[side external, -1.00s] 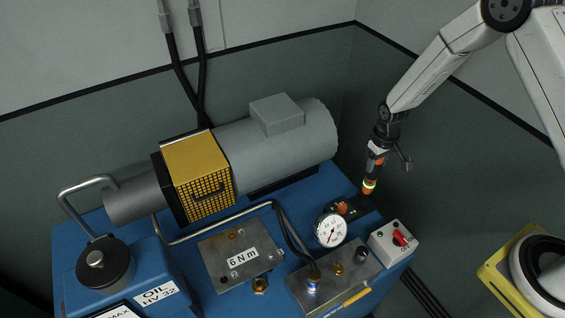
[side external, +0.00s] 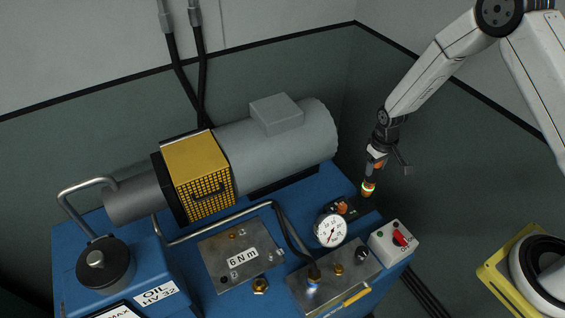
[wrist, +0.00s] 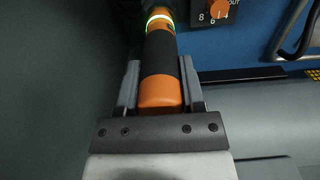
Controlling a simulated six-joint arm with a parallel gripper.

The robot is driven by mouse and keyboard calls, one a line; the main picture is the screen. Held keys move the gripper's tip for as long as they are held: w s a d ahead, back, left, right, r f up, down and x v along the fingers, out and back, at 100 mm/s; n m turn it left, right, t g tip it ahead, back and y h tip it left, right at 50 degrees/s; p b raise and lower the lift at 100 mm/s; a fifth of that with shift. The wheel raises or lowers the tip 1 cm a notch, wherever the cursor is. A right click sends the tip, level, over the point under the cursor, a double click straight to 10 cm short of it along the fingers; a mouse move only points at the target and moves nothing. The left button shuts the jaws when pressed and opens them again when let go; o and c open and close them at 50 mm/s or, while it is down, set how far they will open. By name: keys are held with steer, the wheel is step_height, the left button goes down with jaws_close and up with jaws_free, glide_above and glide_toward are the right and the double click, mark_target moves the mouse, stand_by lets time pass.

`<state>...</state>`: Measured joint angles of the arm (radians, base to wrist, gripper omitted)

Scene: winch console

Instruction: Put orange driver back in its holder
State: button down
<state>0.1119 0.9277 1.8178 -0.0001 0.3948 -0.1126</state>
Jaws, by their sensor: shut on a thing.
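The orange driver (side external: 367,191) has an orange and black body and a lit green ring. It is upright or nearly so, with its lower end at the dark block (side external: 362,205) on the back right of the blue console. My gripper (side external: 376,163) is above it, shut on its handle. In the wrist view the driver's orange cap and black grip (wrist: 160,75) lie between my two fingers. The driver's tip is hidden, so I cannot tell whether it is inside the block or just above it.
An orange knob (side external: 343,208) with a numbered scale is close left of the driver. A pressure gauge (side external: 331,230) stands in front, and a grey box with a red switch (side external: 399,239) is at right. The grey motor (side external: 290,140) is at left; a wall is behind.

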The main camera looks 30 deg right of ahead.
steer(key=shift+f, duration=0.55)
steer(key=shift+c, duration=0.6)
jaws_free()
steer(key=shift+r, duration=0.2)
steer(key=shift+r, duration=3.75)
